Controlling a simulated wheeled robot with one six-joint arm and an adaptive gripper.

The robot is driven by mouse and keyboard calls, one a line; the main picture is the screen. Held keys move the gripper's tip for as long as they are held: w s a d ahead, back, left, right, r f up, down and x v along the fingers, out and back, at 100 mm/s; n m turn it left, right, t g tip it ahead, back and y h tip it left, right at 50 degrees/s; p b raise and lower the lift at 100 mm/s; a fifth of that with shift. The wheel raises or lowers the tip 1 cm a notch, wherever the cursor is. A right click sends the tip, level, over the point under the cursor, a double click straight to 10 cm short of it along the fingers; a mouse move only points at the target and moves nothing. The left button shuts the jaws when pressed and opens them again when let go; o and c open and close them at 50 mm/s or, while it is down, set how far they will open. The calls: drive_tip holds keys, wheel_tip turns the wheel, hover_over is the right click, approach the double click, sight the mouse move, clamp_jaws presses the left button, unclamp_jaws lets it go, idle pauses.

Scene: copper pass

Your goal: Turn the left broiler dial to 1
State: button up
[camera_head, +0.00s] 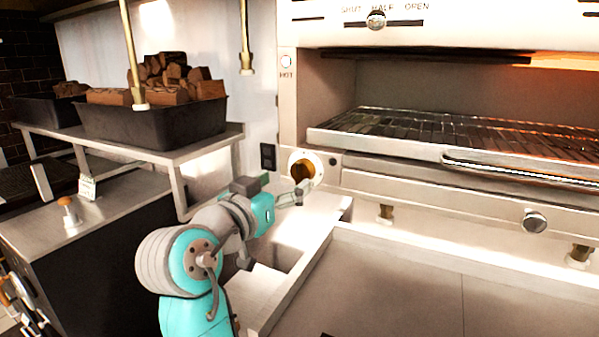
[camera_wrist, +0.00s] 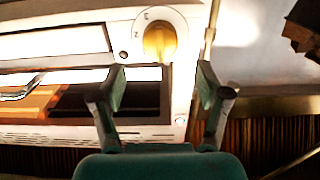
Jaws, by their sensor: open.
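The left broiler dial (camera_head: 302,170) is a brass-coloured knob on a round white plate at the lower left of the broiler front. It also shows in the wrist view (camera_wrist: 159,41), at the top centre, with small marks on its plate that are too blurred to read surely. My gripper (camera_head: 287,191) is beside the dial's lower side in the head view. In the wrist view my gripper (camera_wrist: 162,86) is open and empty, with its fingers spread to either side below the dial and apart from it. The dial's exact setting is unclear.
The broiler's wire rack (camera_head: 420,128) has a bar handle in front. A silver knob (camera_head: 535,222) is further right, and a vent slider knob (camera_head: 376,19) is above. A black tub (camera_head: 150,125) of wood chunks stands on a shelf at left. A metal counter lies below.

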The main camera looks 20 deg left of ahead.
sight(297, 173)
drive_tip(key=w, duration=0.4)
drive_tip(key=w+d, duration=0.1)
drive_tip(key=w, duration=0.1)
drive_tip(key=shift+w, duration=0.4)
drive_tip(key=shift+c, duration=0.3)
drive_tip(key=c, duration=1.1)
